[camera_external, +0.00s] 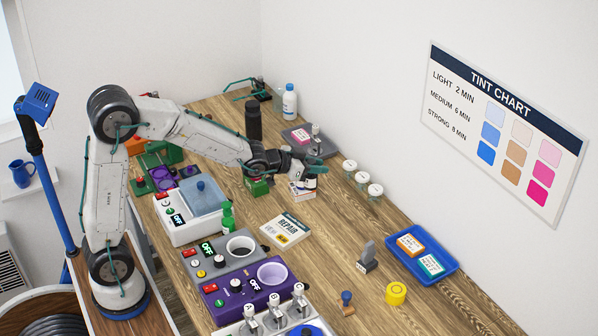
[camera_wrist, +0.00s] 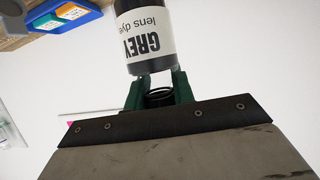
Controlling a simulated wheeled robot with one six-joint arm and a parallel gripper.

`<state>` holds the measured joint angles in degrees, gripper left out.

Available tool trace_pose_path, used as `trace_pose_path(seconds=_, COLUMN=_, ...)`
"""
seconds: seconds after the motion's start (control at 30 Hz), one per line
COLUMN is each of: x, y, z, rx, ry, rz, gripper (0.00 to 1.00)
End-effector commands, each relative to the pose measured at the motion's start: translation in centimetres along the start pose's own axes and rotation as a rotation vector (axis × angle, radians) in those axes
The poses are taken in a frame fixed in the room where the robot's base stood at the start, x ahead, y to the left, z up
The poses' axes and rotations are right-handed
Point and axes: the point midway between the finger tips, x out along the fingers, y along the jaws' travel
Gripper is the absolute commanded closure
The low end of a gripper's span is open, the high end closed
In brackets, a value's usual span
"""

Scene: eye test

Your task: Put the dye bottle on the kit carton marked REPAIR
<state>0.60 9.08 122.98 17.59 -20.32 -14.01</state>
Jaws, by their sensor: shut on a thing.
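The dye bottle (camera_wrist: 146,42) has a dark body and a white label reading GREY lens dye. In the wrist view it sits between the green fingers of my gripper (camera_wrist: 158,88), which is shut on it. In the external view my gripper (camera_external: 308,170) is at the end of the outstretched arm, over the back middle of the bench; the bottle is small and partly hidden there. The kit carton marked REPAIR (camera_external: 286,229) lies flat on the wooden bench, nearer the camera and a little left of my gripper. Its top looks bare.
A green bottle (camera_external: 228,216) and a grey machine (camera_external: 238,246) stand left of the REPAIR carton. Several white-lidded jars (camera_external: 362,180) and a blue tray (camera_external: 452,266) are to the right.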

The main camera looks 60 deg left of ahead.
Motion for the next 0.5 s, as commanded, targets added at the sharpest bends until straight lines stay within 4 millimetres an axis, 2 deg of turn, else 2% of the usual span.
trace_pose_path(seconds=0.03, x=-1.6, y=0.2, z=0.4, rx=0.002, ry=0.001, rz=0.006, gripper=1.00)
trace_pose_path(seconds=0.1, x=-3.3, y=0.6, z=1.6, rx=0.006, ry=-0.001, rz=0.016, gripper=1.00)
trace_pose_path(seconds=0.2, x=-4.7, y=1.0, z=3.2, rx=0.010, ry=-0.003, rz=0.028, gripper=1.00)
trace_pose_path(seconds=0.27, x=-4.8, y=1.2, z=4.2, rx=0.011, ry=-0.005, rz=0.032, gripper=1.00)
trace_pose_path(seconds=0.5, x=-3.2, y=1.3, z=8.3, rx=0.012, ry=-0.005, rz=0.033, gripper=1.00)
